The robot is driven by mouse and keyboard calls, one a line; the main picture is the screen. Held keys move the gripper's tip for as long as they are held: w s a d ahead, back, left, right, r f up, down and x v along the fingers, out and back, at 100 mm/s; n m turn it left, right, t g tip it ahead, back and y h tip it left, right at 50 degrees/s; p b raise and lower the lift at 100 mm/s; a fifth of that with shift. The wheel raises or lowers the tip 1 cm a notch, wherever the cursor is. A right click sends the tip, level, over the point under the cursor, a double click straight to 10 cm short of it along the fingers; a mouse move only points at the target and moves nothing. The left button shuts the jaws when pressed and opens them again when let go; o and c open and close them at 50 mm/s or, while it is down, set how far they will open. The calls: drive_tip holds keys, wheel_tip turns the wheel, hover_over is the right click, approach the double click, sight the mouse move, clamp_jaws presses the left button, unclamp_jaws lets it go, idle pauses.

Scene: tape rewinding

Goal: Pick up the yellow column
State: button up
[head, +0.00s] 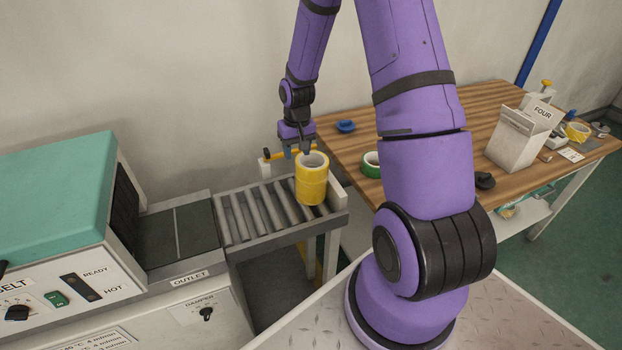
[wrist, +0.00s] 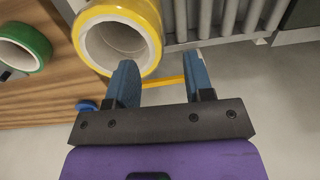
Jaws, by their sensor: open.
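The yellow column (head: 312,180) is a stack of yellow tape rolls with a pale hollow core. It stands upright at the right end of the roller conveyor. In the wrist view the yellow column (wrist: 118,38) shows at the upper left, seen from above into its core. My gripper (head: 296,150) is behind the column in the head view, close to its top. In the wrist view my gripper (wrist: 160,75) has its two blue fingers apart, with nothing held between them. The left finger overlaps the column's near edge in the picture; I cannot tell whether they touch.
The roller conveyor (head: 262,213) joins the machine's outlet at left, with a yellow-ended bar (head: 275,155) at its back edge. The wooden table (head: 345,150) at right holds a green tape roll (head: 371,164), a blue object (head: 345,126) and a white box (head: 522,135).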

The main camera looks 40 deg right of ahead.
sight(299, 163)
drive_tip(key=shift+s+d+f, duration=0.1)
drive_tip(key=shift+s+f, duration=0.05)
drive_tip(key=shift+f, duration=3.7)
